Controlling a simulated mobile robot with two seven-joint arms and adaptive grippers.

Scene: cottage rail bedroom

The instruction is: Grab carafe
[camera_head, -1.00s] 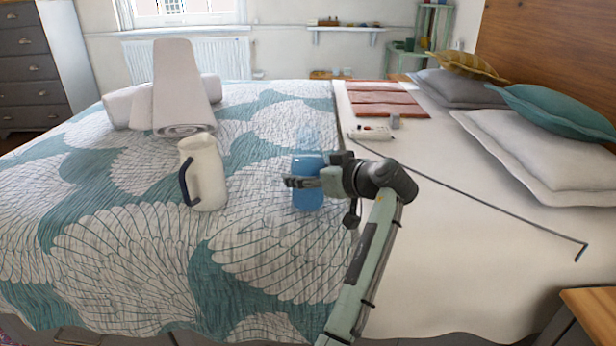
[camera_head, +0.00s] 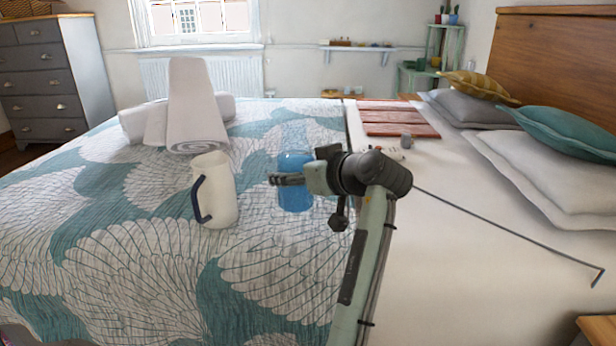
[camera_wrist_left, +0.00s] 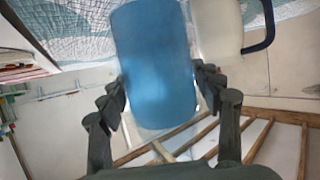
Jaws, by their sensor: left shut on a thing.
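The blue carafe (camera_head: 295,199) is above or on the patterned quilt, just right of the cream jug; I cannot tell whether its base touches the quilt. It looks upright in the head view. My left gripper (camera_head: 284,180) reaches it from the right and is shut on its body. In the left wrist view the carafe (camera_wrist_left: 155,55) fills the space between the two fingers of the gripper (camera_wrist_left: 160,88). Its far side is hidden. My right gripper is not in view.
The cream jug (camera_head: 218,188) with a dark blue handle stands close to the left of the carafe. Rolled white towels (camera_head: 190,115) lie behind it. Pillows (camera_head: 545,160) and a thin dark rod (camera_head: 510,228) lie on the right. The quilt's front left is clear.

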